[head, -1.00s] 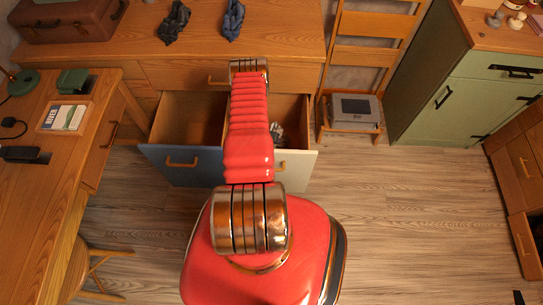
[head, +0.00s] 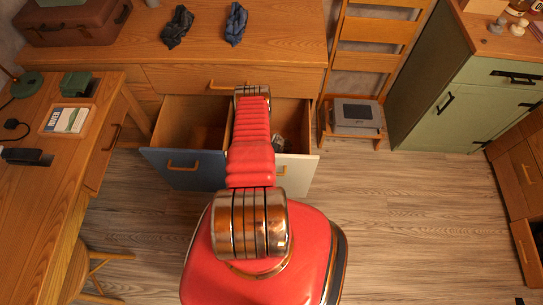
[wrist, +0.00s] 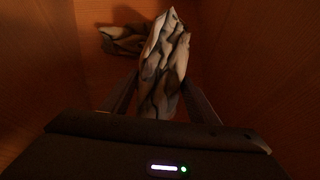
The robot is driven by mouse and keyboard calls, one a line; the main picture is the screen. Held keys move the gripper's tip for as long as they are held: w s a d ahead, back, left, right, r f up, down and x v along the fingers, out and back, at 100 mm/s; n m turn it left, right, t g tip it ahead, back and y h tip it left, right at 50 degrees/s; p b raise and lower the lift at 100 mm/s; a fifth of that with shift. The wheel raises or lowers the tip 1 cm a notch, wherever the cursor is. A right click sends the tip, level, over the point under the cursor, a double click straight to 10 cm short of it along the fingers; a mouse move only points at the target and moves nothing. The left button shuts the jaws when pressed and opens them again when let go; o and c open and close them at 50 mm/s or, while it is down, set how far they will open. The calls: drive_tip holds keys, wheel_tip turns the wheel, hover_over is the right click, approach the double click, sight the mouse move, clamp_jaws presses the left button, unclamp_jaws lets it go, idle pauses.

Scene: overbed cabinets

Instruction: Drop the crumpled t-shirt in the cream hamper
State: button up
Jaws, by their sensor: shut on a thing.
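The crumpled t-shirt (wrist: 165,55), grey and whitish with dark folds, hangs in my gripper (wrist: 162,88), which is shut on it in the wrist view. Wooden walls surround it, with a floor beyond. The cream hamper (head: 297,174) is a pulled-out bin with a cream front, right of a blue-fronted one, in the head view. A small greyish patch shows inside the cream hamper beside my red arm; I cannot tell whether it is cloth or gripper. My arm hides the rest of my gripper there.
Another crumpled cloth (wrist: 122,40) lies on the floor of the wooden bin. The blue-fronted bin (head: 187,170) stands open on the left. Two dark cloths, one black (head: 177,27) and one blue-grey (head: 235,24), lie on the dresser top.

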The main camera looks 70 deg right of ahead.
drive_tip(key=shift+f, duration=1.85)
drive_tip(key=shift+f, duration=0.2)
drive_tip(key=o, duration=1.3)
drive_tip(key=shift+c, duration=0.2)
drive_tip(key=shift+v, duration=3.95)
drive_tip(key=shift+s, duration=0.1)
